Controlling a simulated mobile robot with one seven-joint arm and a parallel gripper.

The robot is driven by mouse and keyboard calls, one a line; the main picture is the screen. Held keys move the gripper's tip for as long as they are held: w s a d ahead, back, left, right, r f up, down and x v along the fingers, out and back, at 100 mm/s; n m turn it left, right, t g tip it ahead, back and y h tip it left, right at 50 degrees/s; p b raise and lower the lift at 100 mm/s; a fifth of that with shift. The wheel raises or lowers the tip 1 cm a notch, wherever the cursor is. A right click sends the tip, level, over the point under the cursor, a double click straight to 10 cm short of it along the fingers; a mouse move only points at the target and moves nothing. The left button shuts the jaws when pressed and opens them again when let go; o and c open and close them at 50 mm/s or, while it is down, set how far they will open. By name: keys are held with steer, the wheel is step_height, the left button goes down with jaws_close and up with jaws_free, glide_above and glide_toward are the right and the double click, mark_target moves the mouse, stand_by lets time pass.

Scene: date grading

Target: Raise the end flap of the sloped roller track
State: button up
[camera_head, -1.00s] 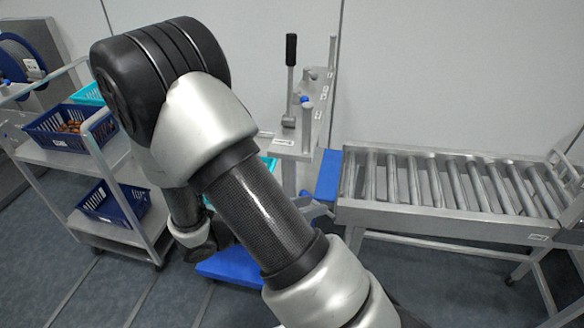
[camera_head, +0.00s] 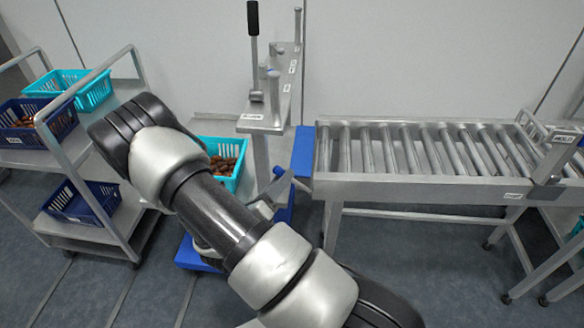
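The sloped roller track (camera_head: 420,190) stands at the right, a metal frame with a row of steel rollers. A blue panel (camera_head: 303,152), which looks like its end flap, is at the track's left end. I cannot tell how far it is tilted. A grey bracket-like piece (camera_head: 279,187) shows just below and left of it. My arm crosses the lower middle of the view and bends at the left.
A metal post stand with a black-handled lever (camera_head: 253,50) is left of the track. A teal crate of dates (camera_head: 232,183) sits beside it. A trolley (camera_head: 150,232) at the left holds blue and teal crates. Floor is open below the track.

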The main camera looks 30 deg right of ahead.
steer(key=x, duration=0.7)
steer(key=shift+b, duration=0.3)
steer(key=shift+r, duration=0.1)
jaws_close()
